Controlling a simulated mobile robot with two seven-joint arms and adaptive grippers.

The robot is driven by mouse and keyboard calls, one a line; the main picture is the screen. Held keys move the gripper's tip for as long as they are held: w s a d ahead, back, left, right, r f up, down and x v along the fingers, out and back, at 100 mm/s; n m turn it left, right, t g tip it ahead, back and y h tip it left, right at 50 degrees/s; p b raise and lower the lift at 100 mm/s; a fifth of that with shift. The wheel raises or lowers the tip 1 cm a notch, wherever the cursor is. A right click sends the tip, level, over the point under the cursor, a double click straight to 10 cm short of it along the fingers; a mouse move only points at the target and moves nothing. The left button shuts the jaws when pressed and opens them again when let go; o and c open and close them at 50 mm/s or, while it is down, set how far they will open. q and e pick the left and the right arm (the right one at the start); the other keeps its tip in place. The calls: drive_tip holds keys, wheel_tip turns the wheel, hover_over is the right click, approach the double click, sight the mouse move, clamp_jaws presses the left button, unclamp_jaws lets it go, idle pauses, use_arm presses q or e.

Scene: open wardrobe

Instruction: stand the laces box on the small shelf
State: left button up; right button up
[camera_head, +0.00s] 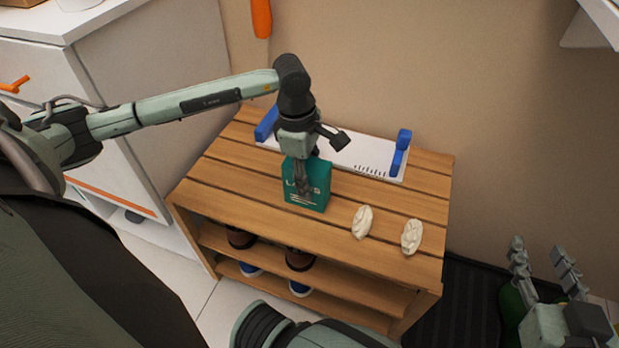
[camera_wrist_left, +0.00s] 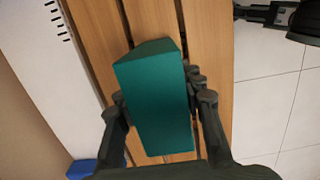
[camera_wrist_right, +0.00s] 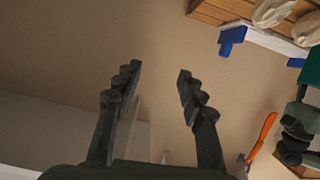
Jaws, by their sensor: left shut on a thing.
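The laces box (camera_head: 318,187) is a teal carton with white lettering, upright over the slats of the wooden bench (camera_head: 225,190). My left gripper (camera_head: 304,185) is shut on it from above. In the left wrist view the box (camera_wrist_left: 155,95) sits between the fingers; I cannot tell whether its base touches the slats. A white board with blue uprights (camera_head: 375,160) is on the bench behind it. A white ledge (camera_head: 599,22), perhaps the small shelf, is cut off at the upper right. My right gripper (camera_head: 541,252) is open and empty, right of the bench.
Two cream crumpled pieces (camera_head: 362,222) (camera_head: 411,237) lie on the bench right of the box. Shoes (camera_head: 300,260) stand on the racks below. An orange item (camera_head: 261,18) hangs on the wall. A white cabinet (camera_head: 140,65) stands left; a dark mat (camera_head: 465,300) lies right.

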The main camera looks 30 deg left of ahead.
use_arm(q)
drive_tip(key=o, duration=1.2)
drive_tip(key=shift+o, duration=0.2)
